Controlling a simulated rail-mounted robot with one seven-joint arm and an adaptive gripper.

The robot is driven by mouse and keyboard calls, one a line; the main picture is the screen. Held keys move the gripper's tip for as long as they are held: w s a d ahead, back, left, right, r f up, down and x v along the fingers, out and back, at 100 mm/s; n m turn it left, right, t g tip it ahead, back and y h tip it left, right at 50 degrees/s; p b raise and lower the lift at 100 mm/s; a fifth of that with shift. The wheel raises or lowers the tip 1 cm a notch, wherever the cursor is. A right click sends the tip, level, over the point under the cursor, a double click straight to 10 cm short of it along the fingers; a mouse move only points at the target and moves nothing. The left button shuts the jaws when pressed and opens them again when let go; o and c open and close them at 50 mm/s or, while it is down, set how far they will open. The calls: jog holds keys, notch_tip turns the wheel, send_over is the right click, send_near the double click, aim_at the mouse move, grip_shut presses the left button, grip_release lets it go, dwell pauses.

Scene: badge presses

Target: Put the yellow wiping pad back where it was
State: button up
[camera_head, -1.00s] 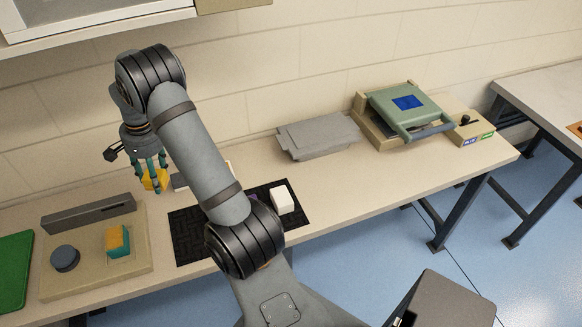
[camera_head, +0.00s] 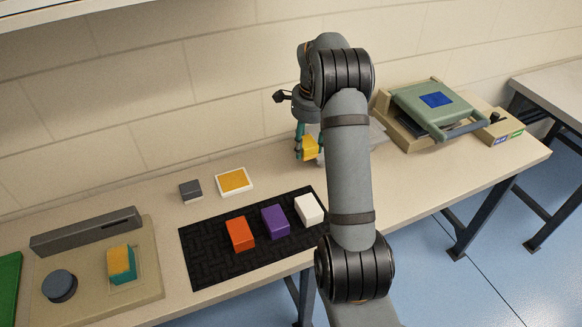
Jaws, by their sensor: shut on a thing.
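My gripper (camera_head: 308,149) is shut on a yellow block, which I take for the yellow wiping pad (camera_head: 310,147). It holds the pad above the back of the bench, in front of the grey tray. My arm link hides part of that area, and I cannot see the gap below the pad clearly. The black ribbed mat (camera_head: 205,262) carries an orange block (camera_head: 240,234), a purple block (camera_head: 275,221) and a white block (camera_head: 309,209). A white-rimmed square with a yellow-orange top (camera_head: 234,181) lies behind the mat.
A small grey block (camera_head: 190,190) lies left of the square. A beige fixture (camera_head: 85,302) at left holds a yellow-and-teal block (camera_head: 121,263) and a dark round knob (camera_head: 60,286). The grey tray (camera_head: 378,132) is partly hidden. A green press (camera_head: 437,108) stands at right.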

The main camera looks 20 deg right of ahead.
jog(key=p, duration=0.3)
send_over(272, 171)
notch_tip(272, 171, down, 6)
jog(key=shift+s+d+f, duration=0.1)
jog(key=shift+s, duration=0.05)
notch_tip(272, 171, down, 4)
jog(key=shift+r+p, duration=0.1)
jog(key=shift+p, duration=0.35)
jog(key=shift+f, duration=0.25)
jog(key=shift+f+b, duration=0.15)
jog(key=shift+b, duration=0.15)
jog(key=o, duration=1.1)
notch_tip(272, 171, up, 12)
jog(key=s, duration=0.1)
jog(key=shift+s+r+b, duration=0.15)
jog(key=shift+r+b, duration=0.1)
jog(key=shift+b, duration=0.1)
